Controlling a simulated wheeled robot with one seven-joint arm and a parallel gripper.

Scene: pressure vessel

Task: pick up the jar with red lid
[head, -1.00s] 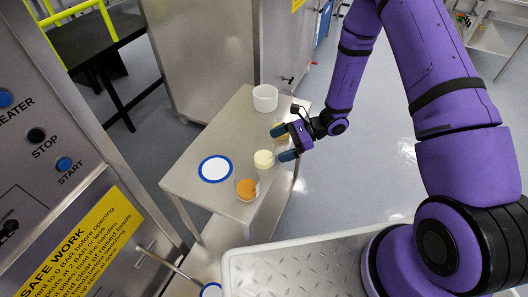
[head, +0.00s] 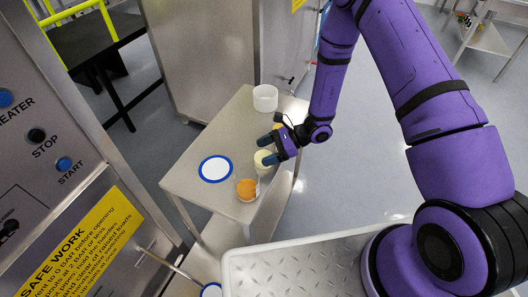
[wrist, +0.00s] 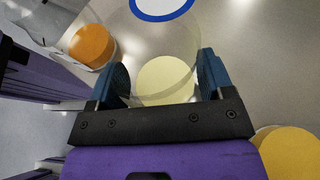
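No red lid shows in either view. My gripper (head: 265,150) is open, with its blue fingers on both sides of a clear jar with pale cream contents (wrist: 166,80). In the head view this cream jar (head: 263,163) is partly hidden by the fingers. I cannot tell whether the fingers touch it. A clear jar with orange contents (head: 247,189) stands nearer the table's front corner; it also shows at the upper left of the wrist view (wrist: 92,46). A yellow jar (wrist: 287,152) is at the lower right of the wrist view and mostly hidden behind my gripper in the head view.
The jars stand on a small steel table (head: 215,140). A blue-rimmed white disc (head: 215,169) lies left of the jars, and a white pot (head: 265,98) stands at the back. A control panel with a yellow sign (head: 90,245) is at the left. The table's left part is clear.

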